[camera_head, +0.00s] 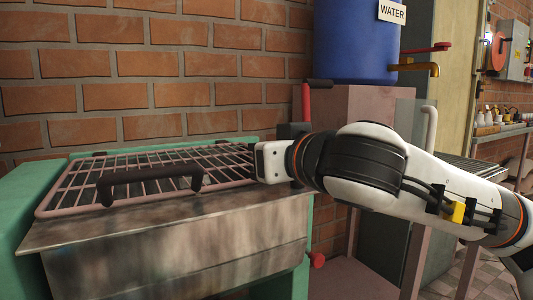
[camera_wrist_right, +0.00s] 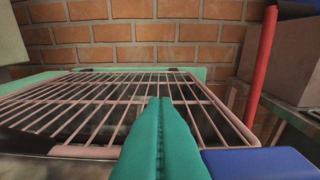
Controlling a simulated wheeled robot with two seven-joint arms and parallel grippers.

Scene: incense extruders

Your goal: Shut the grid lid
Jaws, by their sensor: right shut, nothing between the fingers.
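The grid lid (camera_head: 215,160) is a pinkish metal frame with thin bars. In the head view it lies low and close to flat over the metal box (camera_head: 180,240); I cannot tell whether its front edge touches the rim. Its dark handle (camera_head: 150,184) is at the front. The lid also fills the middle of the right wrist view (camera_wrist_right: 66,100). My right arm reaches in from the right, its wrist at the lid's right end. My right gripper (camera_wrist_right: 160,100) has green fingers pressed together and empty, over the lid's bars; contact is unclear. My left gripper is not in view.
A brick wall (camera_head: 150,60) stands behind the box. A green frame (camera_head: 25,200) borders the box. A red lever (camera_head: 305,103) rises behind my right wrist; it also shows in the wrist view (camera_wrist_right: 262,65). A blue water barrel (camera_head: 350,45) stands on a pedestal (camera_head: 365,105) behind.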

